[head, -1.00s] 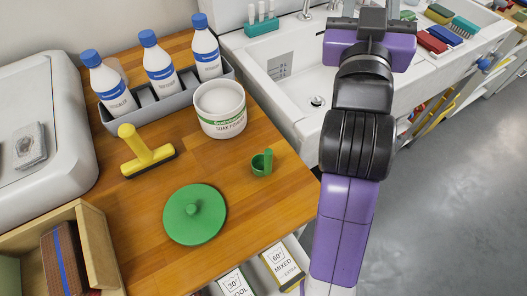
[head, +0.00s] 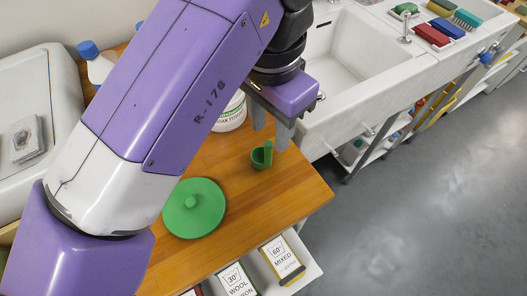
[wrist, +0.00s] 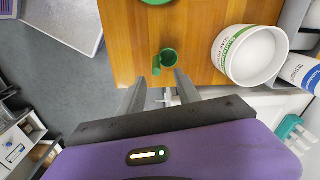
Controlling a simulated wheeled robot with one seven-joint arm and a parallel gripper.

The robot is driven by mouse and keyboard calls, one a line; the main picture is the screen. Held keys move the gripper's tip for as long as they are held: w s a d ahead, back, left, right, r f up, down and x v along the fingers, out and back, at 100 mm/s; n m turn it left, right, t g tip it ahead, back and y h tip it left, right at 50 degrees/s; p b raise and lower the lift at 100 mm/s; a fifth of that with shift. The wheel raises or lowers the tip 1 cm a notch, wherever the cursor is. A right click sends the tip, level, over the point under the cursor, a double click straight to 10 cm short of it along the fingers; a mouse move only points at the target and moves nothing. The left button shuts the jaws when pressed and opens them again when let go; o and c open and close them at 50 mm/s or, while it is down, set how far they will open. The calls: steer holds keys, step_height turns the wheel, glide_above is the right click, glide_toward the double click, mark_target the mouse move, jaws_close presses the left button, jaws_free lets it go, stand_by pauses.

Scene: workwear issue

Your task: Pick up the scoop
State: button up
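The scoop is a small green cup with a short upright handle. In the head view the scoop (head: 260,156) sits on the wooden counter (head: 253,208) near its right edge. In the wrist view the scoop (wrist: 167,58) lies just beyond the fingertips, roughly between their lines. My gripper (head: 271,133) is open and empty, with its two grey fingers apart, close to the scoop on its sink side. The wrist view shows the open gripper (wrist: 157,78) too. I cannot tell its exact height over the counter.
A green round lid (head: 194,208) lies near the scoop. A white tub (wrist: 250,54) stands close to the gripper. A blue-capped bottle (head: 99,66) is partly hidden behind my arm. The sink (head: 345,50) is to the right. Boxes (head: 282,262) stand below the counter's front edge.

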mark_target(268, 156)
steer(key=shift+s+a+f+g, duration=0.1)
steer(key=shift+s+a+g, duration=0.15)
steer(key=shift+s, duration=0.25)
steer(key=shift+s+f, duration=0.15)
steer(key=shift+f, duration=0.1)
steer(key=f, duration=0.7)
steer(key=shift+w+d+f, duration=0.15)
steer(key=shift+w, duration=0.2)
steer(key=shift+c, duration=0.4)
jaws_close()
